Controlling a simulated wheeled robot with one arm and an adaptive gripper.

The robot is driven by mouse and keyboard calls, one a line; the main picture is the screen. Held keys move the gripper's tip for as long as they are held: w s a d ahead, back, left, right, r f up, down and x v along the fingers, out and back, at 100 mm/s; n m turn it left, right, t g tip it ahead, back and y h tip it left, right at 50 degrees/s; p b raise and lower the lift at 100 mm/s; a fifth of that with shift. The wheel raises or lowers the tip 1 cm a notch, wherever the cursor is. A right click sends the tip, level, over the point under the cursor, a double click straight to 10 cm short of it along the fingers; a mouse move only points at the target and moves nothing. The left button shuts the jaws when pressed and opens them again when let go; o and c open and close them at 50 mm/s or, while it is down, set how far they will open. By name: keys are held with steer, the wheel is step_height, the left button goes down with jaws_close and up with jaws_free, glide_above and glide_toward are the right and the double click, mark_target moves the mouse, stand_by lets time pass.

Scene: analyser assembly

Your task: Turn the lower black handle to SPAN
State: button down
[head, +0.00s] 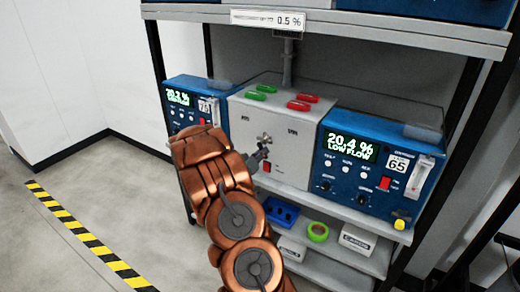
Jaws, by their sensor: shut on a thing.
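A grey box (300,148) stands on the rack shelf between two blue analysers. Its front carries a small label at upper left and another, which seems to read SPAN (292,132), at upper right. A silver cross-shaped fitting (265,138) sits mid-panel. My gripper (259,155) reaches in from the lower left, just below this fitting. Its dark fingers are shut on what appears to be the lower black handle, mostly hidden by the fingers and my copper arm. The handle's exact angle cannot be read.
The right blue analyser (335,185) shows 20.4 % LOW FLOW; the left one (178,88) is partly behind my arm. Green (262,88) and red (299,104) pieces lie on the box top. The lower shelf holds a blue tray (282,212) and green tape roll (318,232).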

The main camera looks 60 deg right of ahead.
steer(key=n+p, duration=0.2)
steer(key=n, duration=0.1)
steer(key=s+r+n+p, duration=0.1)
steer(key=n+p, duration=0.2)
steer(key=n, duration=0.1)
steer(key=r+n+p, duration=0.1)
steer(key=n+p, duration=0.2)
steer(key=n, duration=0.1)
steer(key=shift+s+r, duration=0.15)
steer(key=shift+r, duration=0.1)
steer(key=shift+n, duration=0.4)
steer(key=c, duration=1.1)
jaws_free()
steer(key=shift+s+a, duration=0.15)
steer(key=shift+a, duration=2.85)
steer(key=shift+s+a, duration=0.1)
steer(key=shift+a, duration=2.85)
